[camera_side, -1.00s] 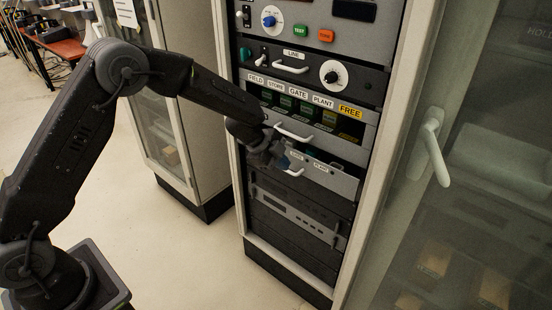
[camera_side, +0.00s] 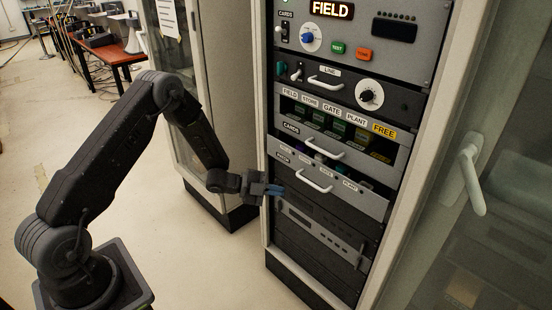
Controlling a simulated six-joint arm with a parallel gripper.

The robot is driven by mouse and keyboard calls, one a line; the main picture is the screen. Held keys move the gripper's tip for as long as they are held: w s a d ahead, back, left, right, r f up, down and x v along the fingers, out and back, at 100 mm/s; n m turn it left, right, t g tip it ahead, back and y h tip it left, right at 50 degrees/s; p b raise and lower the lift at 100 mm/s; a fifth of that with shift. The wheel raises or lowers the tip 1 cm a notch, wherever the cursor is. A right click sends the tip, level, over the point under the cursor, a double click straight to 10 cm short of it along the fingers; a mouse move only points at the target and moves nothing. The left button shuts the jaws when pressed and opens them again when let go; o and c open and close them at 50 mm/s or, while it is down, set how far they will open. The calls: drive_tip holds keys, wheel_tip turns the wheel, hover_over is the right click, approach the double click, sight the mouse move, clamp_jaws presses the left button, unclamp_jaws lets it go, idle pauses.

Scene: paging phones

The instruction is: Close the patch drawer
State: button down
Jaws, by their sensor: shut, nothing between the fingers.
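The patch drawer (camera_side: 345,194) is the grey-fronted drawer low in the rack, below the cards drawer (camera_side: 348,153). It has a white handle (camera_side: 314,182) and small labels along its front. It stands out from the rack, and small coloured parts (camera_side: 319,157) show in the gap above its front. My gripper (camera_side: 274,190) is shut and empty, with bluish fingertips pointing right. It is beside the drawer's left end, left of the handle. I cannot tell whether it touches the front.
Above are the line panel (camera_side: 325,82) with its handle and dial, and a lit display reading FIELD (camera_side: 331,9). A glass door with a white handle (camera_side: 468,180) stands at right. Another cabinet (camera_side: 219,75) stands behind my arm. The floor (camera_side: 180,265) is clear.

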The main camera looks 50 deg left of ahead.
drive_tip(key=s+a+f+n+t+y, duration=0.1)
drive_tip(key=a+f+t+y, duration=0.1)
drive_tip(key=a+t+y, duration=0.9)
drive_tip(key=g+h, duration=0.2)
drive_tip(key=g, duration=0.3)
approach(281, 154)
drive_tip(key=w, duration=0.7)
drive_tip(key=shift+w+d+f, duration=0.1)
drive_tip(key=shift+w+f, duration=0.2)
drive_tip(key=shift+f, duration=0.05)
drive_tip(key=w, duration=0.3)
drive_tip(key=shift+w, duration=0.35)
drive_tip(key=shift+w+r, duration=0.15)
drive_tip(key=shift+w, duration=0.15)
drive_tip(key=shift+d, duration=0.1)
